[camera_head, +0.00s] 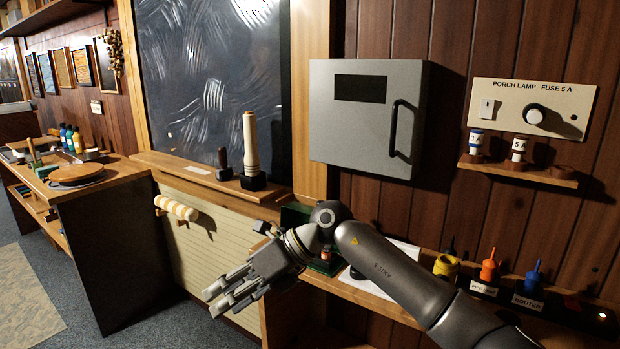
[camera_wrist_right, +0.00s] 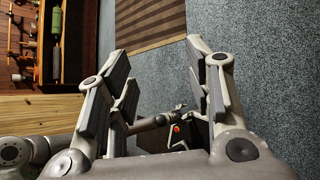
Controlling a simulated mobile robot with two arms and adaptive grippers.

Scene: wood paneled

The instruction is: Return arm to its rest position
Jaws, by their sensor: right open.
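My right gripper (camera_head: 228,288) is open and empty, with its arm coming in from the lower right of the head view. It hangs in front of the wooden bench, over the floor, with its fingers toward the lower left. In the right wrist view the open gripper (camera_wrist_right: 160,85) shows its two finger pairs spread apart, with nothing between them but the floor. My left gripper is not in the head view.
A grey wall box (camera_head: 345,130) with a black handle hangs above the bench. A workbench (camera_head: 125,180) with bottles stands at the left. The grey carpet (camera_head: 70,290) between is clear. Coloured tools (camera_head: 488,268) stand along the bench at the right.

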